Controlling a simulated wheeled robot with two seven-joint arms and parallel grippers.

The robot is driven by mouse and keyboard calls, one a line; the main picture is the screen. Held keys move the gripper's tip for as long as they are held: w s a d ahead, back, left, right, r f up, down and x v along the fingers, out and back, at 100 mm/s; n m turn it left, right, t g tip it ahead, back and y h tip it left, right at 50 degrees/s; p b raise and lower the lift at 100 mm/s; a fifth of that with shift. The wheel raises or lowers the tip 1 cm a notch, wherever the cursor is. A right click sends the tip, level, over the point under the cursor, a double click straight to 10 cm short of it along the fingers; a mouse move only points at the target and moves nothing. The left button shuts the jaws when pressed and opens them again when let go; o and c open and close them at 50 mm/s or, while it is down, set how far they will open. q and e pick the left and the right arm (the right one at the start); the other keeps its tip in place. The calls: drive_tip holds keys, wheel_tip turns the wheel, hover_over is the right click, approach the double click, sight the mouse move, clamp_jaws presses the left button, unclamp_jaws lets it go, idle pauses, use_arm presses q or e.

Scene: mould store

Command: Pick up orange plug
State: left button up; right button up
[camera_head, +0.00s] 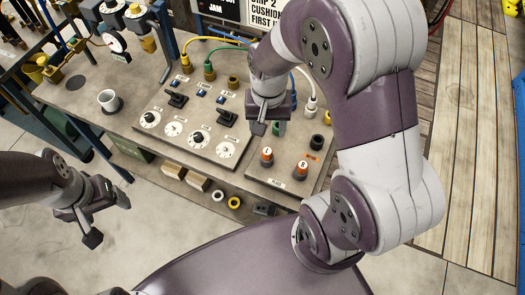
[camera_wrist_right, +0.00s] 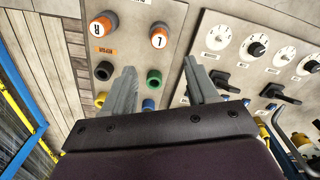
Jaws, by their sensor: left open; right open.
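Two orange plugs with dark collars stand upright on the right-hand panel: one marked L (camera_head: 267,155) and one marked R (camera_head: 301,170). In the right wrist view the L plug (camera_wrist_right: 159,37) is ahead of the fingertips and the R plug (camera_wrist_right: 103,25) is further left. My right gripper (camera_head: 266,127) is open and empty above the panel, beyond the plugs in the head view. Its two fingers (camera_wrist_right: 158,68) stand apart in the wrist view. My left gripper (camera_head: 106,220) is open and empty over the floor, away from the bench.
A dark socket (camera_head: 316,141) and a green socket (camera_wrist_right: 154,77) sit near the plugs. A panel with dials and switches (camera_head: 185,135) lies to the left. Yellow, green and white cables run behind. Rolls and blocks lie on the lower shelf.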

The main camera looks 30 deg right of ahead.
sight(267, 152)
drive_tip(key=f, duration=0.6)
drive_tip(key=s+f+p, duration=0.1)
drive_tip(key=f, duration=0.2)
drive_tip(key=shift+a+f, duration=0.2)
drive_tip(key=shift+f, duration=0.4)
clamp_jaws()
drive_tip(key=shift+r, duration=0.1)
